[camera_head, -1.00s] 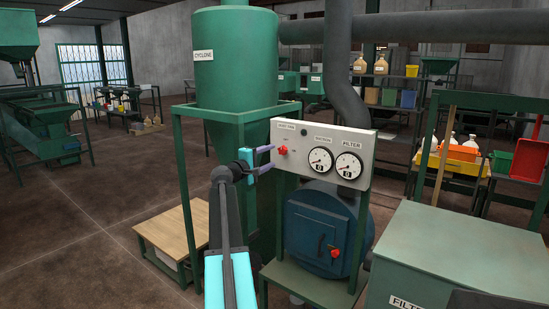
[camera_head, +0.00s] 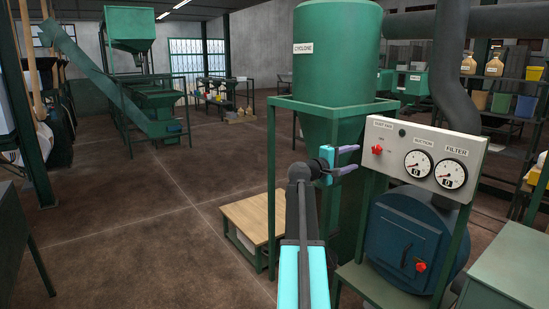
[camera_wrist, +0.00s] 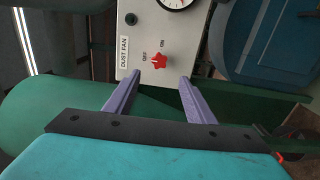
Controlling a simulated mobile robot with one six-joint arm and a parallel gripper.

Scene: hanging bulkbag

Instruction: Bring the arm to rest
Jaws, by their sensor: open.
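My gripper (camera_head: 352,160) is in the head view, left of the control panel, with its two purple fingers pointing right. It is open and empty. In the wrist view my gripper (camera_wrist: 162,80) has its fingers spread apart, with the red dust fan knob (camera_wrist: 158,61) showing between and beyond the tips. In the head view the red knob (camera_head: 377,149) sits on the white panel (camera_head: 395,137), to the right of the fingertips and apart from them. Behind my arm stands the green cyclone (camera_head: 338,65) on its frame.
A blue round fan housing (camera_head: 402,245) stands below the panel. A low wooden-topped table (camera_head: 250,213) is left of the cyclone frame. A green conveyor (camera_head: 105,75) stands at the back left. The brown floor (camera_head: 130,240) at the left is mostly clear.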

